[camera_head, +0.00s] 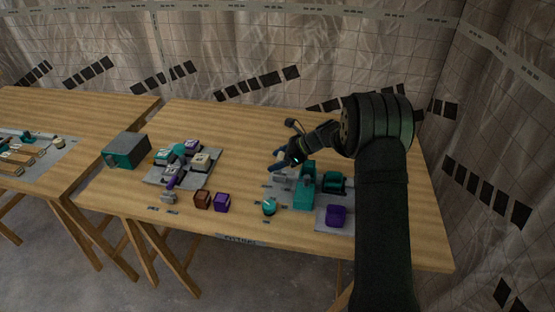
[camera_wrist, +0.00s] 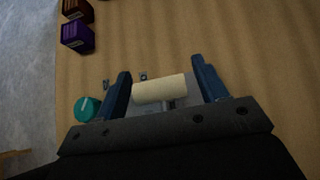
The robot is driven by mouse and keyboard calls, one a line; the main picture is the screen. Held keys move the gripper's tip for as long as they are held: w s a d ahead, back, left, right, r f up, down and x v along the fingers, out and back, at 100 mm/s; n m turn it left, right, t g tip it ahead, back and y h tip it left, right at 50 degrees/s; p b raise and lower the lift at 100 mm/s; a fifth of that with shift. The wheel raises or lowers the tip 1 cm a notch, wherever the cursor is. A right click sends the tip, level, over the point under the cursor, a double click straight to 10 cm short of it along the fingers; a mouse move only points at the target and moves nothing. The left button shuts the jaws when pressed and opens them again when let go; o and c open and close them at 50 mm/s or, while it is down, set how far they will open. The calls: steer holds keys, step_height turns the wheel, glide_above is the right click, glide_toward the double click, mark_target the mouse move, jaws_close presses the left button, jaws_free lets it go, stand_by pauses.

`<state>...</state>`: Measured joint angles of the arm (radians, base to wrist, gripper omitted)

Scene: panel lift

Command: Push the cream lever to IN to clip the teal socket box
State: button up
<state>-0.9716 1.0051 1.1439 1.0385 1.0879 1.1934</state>
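The cream lever (camera_wrist: 160,89) shows in the wrist view as a cream cylinder on a thin grey stem. It lies crosswise between the two blue fingers of my gripper (camera_wrist: 161,74). The fingers are wide apart, one near each end of the cylinder; I cannot tell whether either touches it. In the head view my gripper (camera_head: 284,161) is low over a grey plate (camera_head: 277,193) at the right of the table, and I cannot make out the lever there. Beside it stand a tall teal block (camera_head: 304,194) and a lower teal block (camera_head: 335,181); which is the socket box is unclear.
A teal round piece (camera_head: 269,207) stands in front; it also shows in the wrist view (camera_wrist: 87,108). A purple block (camera_head: 337,215) is to the right. Brown (camera_head: 202,200) and purple (camera_head: 222,202) blocks stand left. Another panel (camera_head: 155,179) and a grey-teal box (camera_head: 127,150) lie farther left.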

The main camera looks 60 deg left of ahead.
steer(key=v, duration=1.7)
steer(key=shift+w+d+r, duration=0.1)
steer(key=shift+w+r, duration=0.05)
steer(key=shift+c, duration=0.4)
